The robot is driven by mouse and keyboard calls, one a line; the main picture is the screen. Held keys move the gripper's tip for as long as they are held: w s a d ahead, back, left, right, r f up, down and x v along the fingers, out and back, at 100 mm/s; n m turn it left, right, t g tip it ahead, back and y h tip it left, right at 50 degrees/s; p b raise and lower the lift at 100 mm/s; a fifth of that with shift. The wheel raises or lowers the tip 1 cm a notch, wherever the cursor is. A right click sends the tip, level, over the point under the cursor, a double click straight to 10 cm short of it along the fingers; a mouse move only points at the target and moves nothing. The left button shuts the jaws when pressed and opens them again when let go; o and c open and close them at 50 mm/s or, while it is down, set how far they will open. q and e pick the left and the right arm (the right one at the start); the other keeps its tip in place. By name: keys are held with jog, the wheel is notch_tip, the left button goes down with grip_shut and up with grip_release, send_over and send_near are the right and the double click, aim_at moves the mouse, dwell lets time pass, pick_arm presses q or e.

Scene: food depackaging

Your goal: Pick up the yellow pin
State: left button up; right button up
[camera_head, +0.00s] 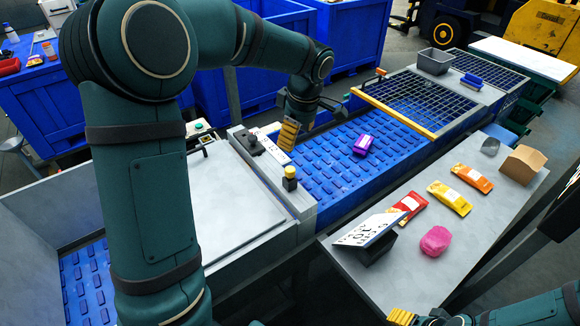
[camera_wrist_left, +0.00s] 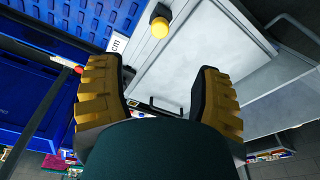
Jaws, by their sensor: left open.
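The yellow pin (camera_head: 290,172) is a short, round yellow knob on a black base, upright on the grey edge beside the blue conveyor. It also shows at the top of the left wrist view (camera_wrist_left: 160,27), beyond the fingertips. My left gripper (camera_head: 294,128) is above the conveyor edge, behind the pin in the head view and apart from it. In the left wrist view its two yellow-padded fingers (camera_wrist_left: 156,78) are spread with nothing between them. My right gripper (camera_head: 405,317) shows only partly at the bottom edge, by the grey table; its finger opening is not clear.
A black switch (camera_head: 250,142) and a white label plate (camera_head: 270,145) are close to the pin. A purple package (camera_head: 363,145) lies on the conveyor (camera_head: 325,185). The grey side table (camera_head: 470,250) holds several packets, a pink lump (camera_head: 436,240) and a cardboard box (camera_head: 523,164).

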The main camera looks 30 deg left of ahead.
pick_arm(q)
send_over(290, 169)
jog(key=d, duration=0.1)
notch_tip(290, 169, down, 6)
jog(key=shift+s+f, duration=0.1)
jog(key=shift+f, duration=0.1)
jog(key=shift+a+f, duration=0.15)
jog(key=shift+f, duration=0.9)
jog(key=shift+a+f, duration=0.2)
jog(key=shift+f, duration=0.9)
jog(key=shift+a+f, duration=0.15)
jog(key=shift+f, duration=0.9)
grip_shut()
